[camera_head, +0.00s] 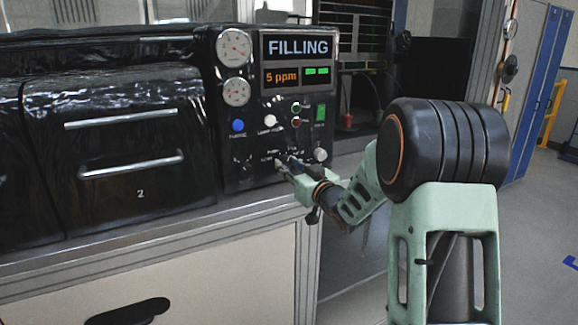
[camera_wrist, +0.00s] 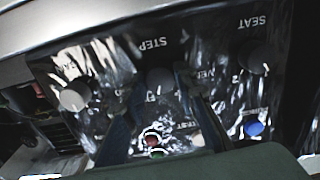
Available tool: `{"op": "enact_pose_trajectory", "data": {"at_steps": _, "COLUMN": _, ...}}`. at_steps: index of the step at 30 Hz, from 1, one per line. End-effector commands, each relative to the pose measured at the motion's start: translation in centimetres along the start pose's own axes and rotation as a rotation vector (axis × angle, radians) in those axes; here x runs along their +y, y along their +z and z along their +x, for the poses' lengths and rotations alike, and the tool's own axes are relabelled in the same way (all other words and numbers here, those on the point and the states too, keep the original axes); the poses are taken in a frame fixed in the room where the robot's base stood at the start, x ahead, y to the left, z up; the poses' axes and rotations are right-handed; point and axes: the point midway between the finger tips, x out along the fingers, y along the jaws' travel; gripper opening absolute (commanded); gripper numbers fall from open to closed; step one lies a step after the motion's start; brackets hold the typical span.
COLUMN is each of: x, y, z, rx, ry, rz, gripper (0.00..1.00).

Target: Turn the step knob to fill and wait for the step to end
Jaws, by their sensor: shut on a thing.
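The black control panel (camera_head: 245,130) has a screen (camera_head: 297,47) that reads FILLING. Below it, an orange readout shows 5 ppm (camera_head: 281,77) beside two green bars (camera_head: 317,71). The step knob (camera_wrist: 160,80) sits under the upside-down word STEP in the wrist view. My gripper (camera_wrist: 158,88) has one finger on each side of this knob and is shut on it. In the head view my gripper (camera_head: 284,168) reaches the lower part of the panel and hides the knob. I cannot read the knob's pointer position.
Two round gauges (camera_head: 234,47), a blue button (camera_head: 238,126) and a green switch (camera_head: 320,112) are on the panel. Other knobs stand close by, the vent-side one (camera_wrist: 74,100) and the seat knob (camera_wrist: 262,60). A black-covered drawer unit (camera_head: 130,140) adjoins at left.

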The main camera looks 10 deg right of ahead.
Motion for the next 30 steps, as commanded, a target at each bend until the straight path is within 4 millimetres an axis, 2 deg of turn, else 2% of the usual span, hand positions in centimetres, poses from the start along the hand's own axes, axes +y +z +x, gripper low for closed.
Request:
{"op": "enact_pose_trajectory", "data": {"at_steps": 17, "x": 0.04, "y": 0.08, "z": -0.02, "rx": -0.001, "ry": 0.001, "rz": 0.033, "gripper": 0.02}}
{"op": "enact_pose_trajectory", "data": {"at_steps": 18, "x": 0.03, "y": 0.09, "z": -0.02, "rx": -0.001, "ry": 0.001, "rz": 0.033, "gripper": 0.31}}
{"op": "enact_pose_trajectory", "data": {"at_steps": 21, "x": 0.02, "y": 0.08, "z": -0.01, "rx": -0.001, "ry": 0.001, "rz": 0.033, "gripper": 0.42}}
{"op": "enact_pose_trajectory", "data": {"at_steps": 22, "x": 0.02, "y": 0.07, "z": -0.01, "rx": -0.001, "ry": 0.001, "rz": 0.033, "gripper": 0.44}}
{"op": "enact_pose_trajectory", "data": {"at_steps": 30, "x": 0.01, "y": 0.03, "z": -0.07, "rx": -0.001, "ry": 0.0, "rz": 0.032, "gripper": 0.44}}
